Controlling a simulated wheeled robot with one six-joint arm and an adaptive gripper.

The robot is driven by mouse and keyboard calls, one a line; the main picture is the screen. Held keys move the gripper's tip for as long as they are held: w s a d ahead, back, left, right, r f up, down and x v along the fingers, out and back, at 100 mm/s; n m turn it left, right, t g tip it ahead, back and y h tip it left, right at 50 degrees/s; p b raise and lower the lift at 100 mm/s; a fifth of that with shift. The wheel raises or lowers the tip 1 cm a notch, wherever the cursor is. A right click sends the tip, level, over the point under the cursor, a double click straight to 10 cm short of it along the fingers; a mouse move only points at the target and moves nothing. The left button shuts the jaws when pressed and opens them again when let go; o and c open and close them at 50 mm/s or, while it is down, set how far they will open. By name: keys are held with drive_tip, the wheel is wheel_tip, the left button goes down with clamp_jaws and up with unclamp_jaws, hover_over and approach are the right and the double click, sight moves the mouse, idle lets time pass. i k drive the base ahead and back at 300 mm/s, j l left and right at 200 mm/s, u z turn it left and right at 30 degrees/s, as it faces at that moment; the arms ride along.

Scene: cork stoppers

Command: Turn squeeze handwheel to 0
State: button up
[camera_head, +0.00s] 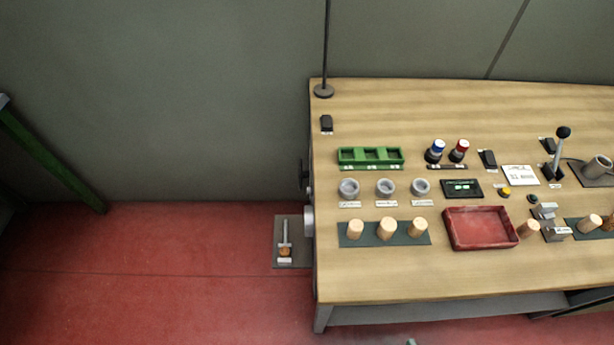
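No label naming the squeeze handwheel can be read from here. On the left side of the wooden bench (450,285), a pale round knob or wheel (308,221) sticks out, seen nearly edge-on. A smaller dark wheel-like part (303,176) sits above it on the same side. I cannot tell which of them is the squeeze handwheel, and no scale or 0 mark is legible. My gripper is not seen in this view; only a small grey-green tip shows at the bottom edge, too little to identify.
A grey plate with a lever (285,232) lies left of the bench. On top are a green tray (370,157), grey cups, corks on a dark strip (384,240), a red tray (480,228), and a black-knobbed lever (557,155). The red floor (150,270) to the left is clear.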

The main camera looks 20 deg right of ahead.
sight(304, 175)
drive_tip(key=i+j+z, duration=0.2)
drive_tip(key=j, duration=0.75)
drive_tip(key=i+j+z, duration=0.2)
drive_tip(key=j, duration=0.75)
drive_tip(key=j+z, duration=0.2)
drive_tip(key=j, duration=0.75)
drive_tip(key=i+j+z, duration=0.1)
drive_tip(key=j, duration=0.25)
drive_tip(key=i+j+z, duration=0.1)
drive_tip(key=i+j, duration=0.15)
drive_tip(key=j, duration=0.15)
drive_tip(key=i+j+z, duration=0.1)
drive_tip(key=j, duration=0.3)
drive_tip(key=i+j+z, duration=0.15)
drive_tip(key=j, duration=0.3)
drive_tip(key=i+j+z, duration=0.1)
drive_tip(key=j, duration=0.3)
drive_tip(key=i+j+z, duration=0.1)
drive_tip(key=i+j, duration=0.15)
drive_tip(key=j, duration=0.2)
